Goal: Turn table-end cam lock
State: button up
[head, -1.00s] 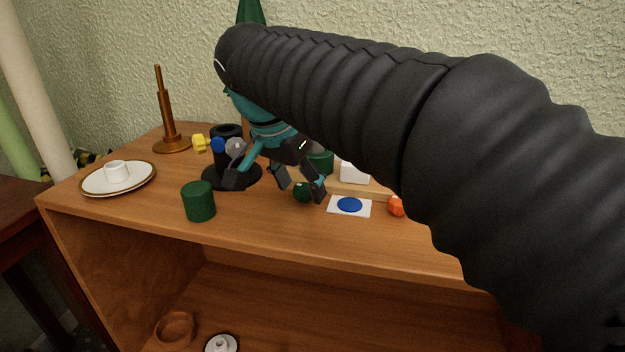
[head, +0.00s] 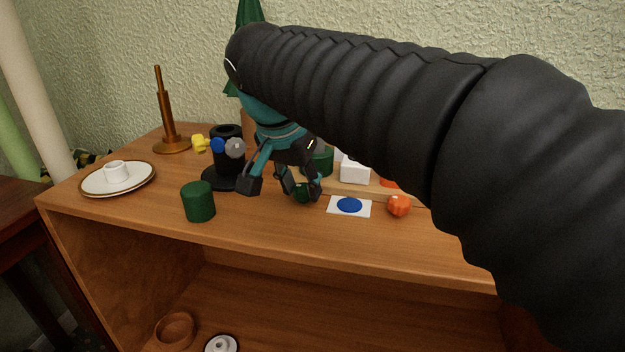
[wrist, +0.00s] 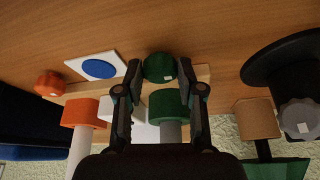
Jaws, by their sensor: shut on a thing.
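My gripper (head: 284,190) points down at the front of a pale wooden strip on the table top. Its fingers are shut on a small dark green ball (wrist: 160,67), one on each side in the wrist view; it also shows between the fingers in the head view (head: 302,194). Behind it on the strip stand a green cylinder on a grey stem (wrist: 167,104), a white block (head: 354,172) and an orange cylinder on a pale stem (wrist: 80,112). I cannot tell which part is the cam lock. A black stand (head: 226,160) with a grey knob (head: 235,148) is left of my gripper.
A loose green cylinder (head: 198,202) stands at the front left. A white card with a blue disc (head: 349,206) and an orange piece (head: 398,206) lie to the right. A plate (head: 91,183) and brass post (head: 166,115) are at far left. The front middle edge is clear.

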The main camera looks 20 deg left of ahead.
jog(key=n, duration=0.1)
jog(key=n+y, duration=0.1)
jog(key=n, duration=0.1)
jog(key=n+y, duration=0.1)
jog(key=n, duration=0.1)
jog(key=shift+d, duration=0.3)
jog(key=n+y, duration=0.1)
jog(key=n, duration=0.1)
jog(key=n+g+p, duration=0.1)
jog(key=n, duration=0.2)
jog(key=shift+w+d+y+p, duration=0.1)
jog(key=shift+w+y+p, duration=0.1)
jog(key=shift+y+p, duration=0.15)
jog(key=o, duration=1.1)
jog(key=shift+g, duration=0.3)
jog(key=shift+o, duration=0.2)
jog(key=v, duration=1.2)
